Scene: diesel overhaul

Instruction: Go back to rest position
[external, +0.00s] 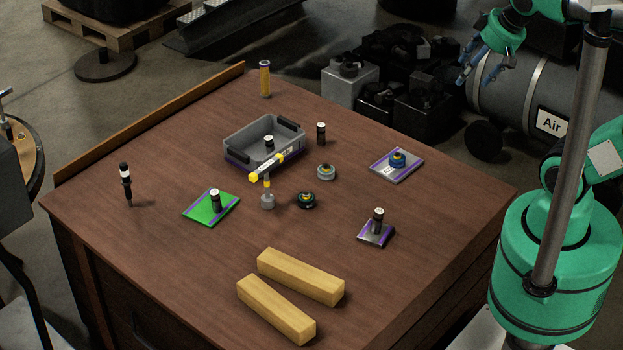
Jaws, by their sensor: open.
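My gripper (472,68) is in the upper right of the external view, at the end of my green arm. It hangs beyond the table's far right edge, in front of the grey air tank. Its blue-grey fingers are apart and nothing shows between them. It touches nothing on the table (150,255). Part of my arm is cut off by the top and right edges of the picture.
A grey bin (237,142) holds a black cylinder. Around it are a green plate (198,212), a grey plate (412,172), a smaller plate (376,241), round parts and black cylinders. Two wooden blocks (300,276) lie in front. The air tank (530,85) stands behind.

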